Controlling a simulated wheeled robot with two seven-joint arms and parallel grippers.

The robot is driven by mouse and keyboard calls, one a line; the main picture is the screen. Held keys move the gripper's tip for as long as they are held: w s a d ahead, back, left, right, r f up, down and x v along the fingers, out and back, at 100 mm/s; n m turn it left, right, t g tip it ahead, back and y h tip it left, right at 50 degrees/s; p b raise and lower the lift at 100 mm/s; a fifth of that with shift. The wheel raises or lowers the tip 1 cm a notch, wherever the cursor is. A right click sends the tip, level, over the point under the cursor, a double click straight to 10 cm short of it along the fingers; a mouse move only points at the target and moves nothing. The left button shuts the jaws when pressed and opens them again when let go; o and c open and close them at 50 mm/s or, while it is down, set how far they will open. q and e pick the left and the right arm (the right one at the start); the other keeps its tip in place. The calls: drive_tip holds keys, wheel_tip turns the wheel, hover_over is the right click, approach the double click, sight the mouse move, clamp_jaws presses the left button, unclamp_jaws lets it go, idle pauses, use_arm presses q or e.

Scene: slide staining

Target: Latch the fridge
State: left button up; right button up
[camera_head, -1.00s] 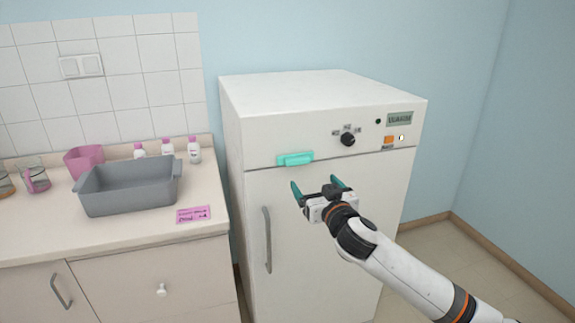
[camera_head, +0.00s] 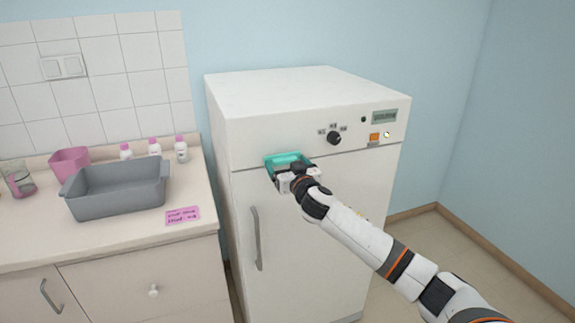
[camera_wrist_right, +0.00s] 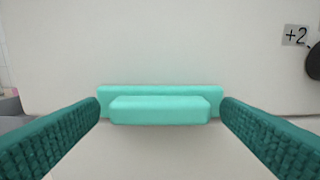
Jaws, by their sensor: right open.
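The white fridge (camera_head: 310,250) stands against the blue wall with its door shut flush. Its teal latch (camera_head: 286,158) sits at the top left of the door, by the seam under the control panel. In the right wrist view the latch (camera_wrist_right: 160,108) is a horizontal bar on a flat plate, centred between the fingers. My right gripper (camera_head: 289,170) is at the latch, and in the wrist view its teal fingers (camera_wrist_right: 160,125) are open, one on each side of the bar. I cannot tell whether they touch it. My left gripper is not in view.
A grey vertical door handle (camera_head: 257,238) is below the latch. A black knob (camera_head: 334,138) and an orange switch (camera_head: 375,136) are on the panel. The counter (camera_head: 120,245) at left holds a grey tub (camera_head: 115,190), bottles and a pink label (camera_head: 183,215).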

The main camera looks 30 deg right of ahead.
drive_tip(key=c, duration=1)
drive_tip(key=shift+n, duration=0.3)
drive_tip(key=n+p, duration=0.1)
drive_tip(key=n, duration=0.3)
drive_tip(key=shift+r, duration=0.1)
drive_tip(key=n+p, duration=0.1)
drive_tip(key=n, duration=0.3)
drive_tip(key=shift+n+p, duration=0.35)
drive_tip(key=shift+n, duration=0.05)
drive_tip(key=n+p, duration=0.1)
drive_tip(key=n, duration=0.3)
drive_tip(key=shift+n, duration=0.3)
drive_tip(key=shift+n+p, duration=0.8)
drive_tip(key=shift+n, duration=1.2)
